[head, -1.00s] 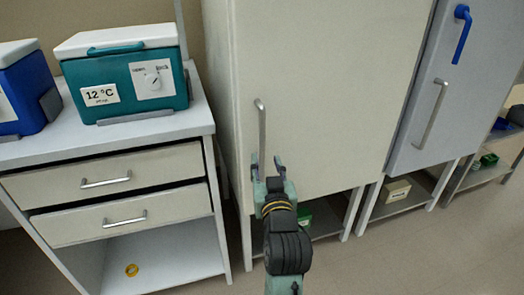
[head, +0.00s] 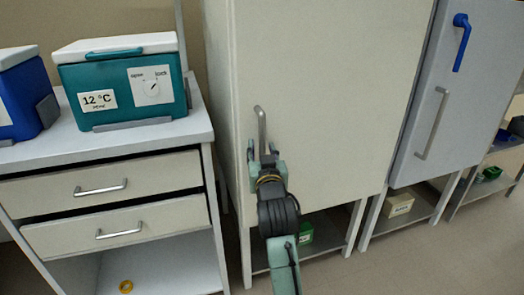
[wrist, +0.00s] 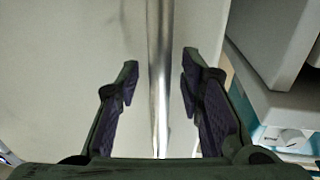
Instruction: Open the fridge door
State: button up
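The fridge door (head: 320,110) is a large cream panel in the middle of the head view, and it looks closed. Its upright metal bar handle (head: 262,124) is near the door's left edge. My gripper (head: 262,152) is at the lower part of this handle. In the wrist view the handle (wrist: 160,60) runs upright between the two open fingers of my gripper (wrist: 158,85), with a gap on both sides. The handle's lower end is partly hidden by my gripper in the head view.
A drawer cabinet (head: 105,155) stands at the left, carrying a teal cooler box (head: 125,95) and a blue one (head: 18,100). A grey door (head: 440,90) with a blue lever (head: 461,40) stands at the right. Green (head: 305,234) and cream (head: 398,205) boxes sit on the low shelves.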

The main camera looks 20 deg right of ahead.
grip_shut()
dwell(0.4)
dwell(0.4)
